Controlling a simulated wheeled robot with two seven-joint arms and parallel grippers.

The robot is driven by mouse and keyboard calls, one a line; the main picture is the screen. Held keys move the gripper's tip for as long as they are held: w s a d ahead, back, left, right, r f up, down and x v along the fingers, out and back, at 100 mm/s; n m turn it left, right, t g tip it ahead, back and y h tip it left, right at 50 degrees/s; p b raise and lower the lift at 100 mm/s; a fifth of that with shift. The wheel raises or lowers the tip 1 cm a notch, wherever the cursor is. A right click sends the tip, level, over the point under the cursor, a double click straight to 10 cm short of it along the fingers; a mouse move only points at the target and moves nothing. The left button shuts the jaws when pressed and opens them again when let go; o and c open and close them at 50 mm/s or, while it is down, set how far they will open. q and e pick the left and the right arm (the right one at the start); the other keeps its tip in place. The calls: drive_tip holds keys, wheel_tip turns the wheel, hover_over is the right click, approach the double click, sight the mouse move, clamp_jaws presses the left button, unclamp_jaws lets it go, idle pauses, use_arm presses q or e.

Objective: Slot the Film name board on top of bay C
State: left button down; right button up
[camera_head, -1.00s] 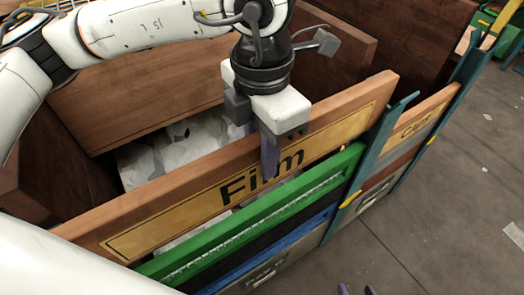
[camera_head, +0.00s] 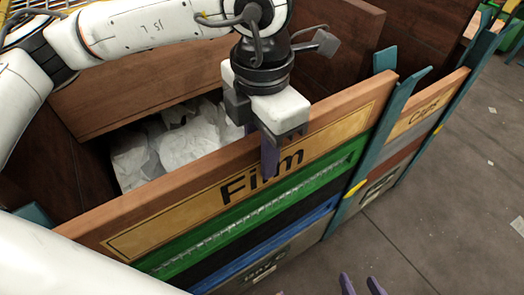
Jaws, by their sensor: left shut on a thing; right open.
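The Film name board (camera_head: 215,190) is a long wooden plank with a yellow panel reading "Film". My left gripper (camera_head: 270,150) is shut on its top edge near the middle, with a purple finger over the front face. The board stands along the front of a bay, directly above a green slat (camera_head: 250,215), with no clear gap visible. Its right end is beside a teal post (camera_head: 375,140); whether it is between the posts is unclear. My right gripper (camera_head: 361,287) shows only two purple fingertips, apart and empty, at the bottom edge.
The bay holds crumpled whitish film (camera_head: 190,145) behind the board. A neighbouring bay with a "Caps" board (camera_head: 425,112) stands to the right. Below the green slat are black, blue and grey slats; the grey one's lettering is hard to read.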

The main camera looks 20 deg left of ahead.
use_arm(q)
drive_tip(key=shift+f+b, duration=0.65)
drive_tip(key=shift+b, duration=0.05)
drive_tip(key=c, duration=1.4)
unclamp_jaws()
drive_tip(key=shift+r, duration=0.1)
drive_tip(key=shift+c, duration=0.2)
use_arm(e)
drive_tip(key=shift+s+f, duration=0.1)
drive_tip(key=shift+f, duration=0.7)
use_arm(q)
drive_tip(key=shift+r, duration=0.15)
wheel_tip(320, 180, up, 5)
drive_tip(key=shift+r+p, duration=0.2)
drive_tip(key=shift+p, duration=0.55)
wheel_tip(320, 180, up, 4)
drive_tip(key=shift+r+p, duration=0.15)
drive_tip(key=shift+p, duration=0.2)
drive_tip(key=shift+r, duration=0.15)
use_arm(e)
drive_tip(key=shift+d+r, duration=0.1)
drive_tip(key=shift+r, duration=0.6)
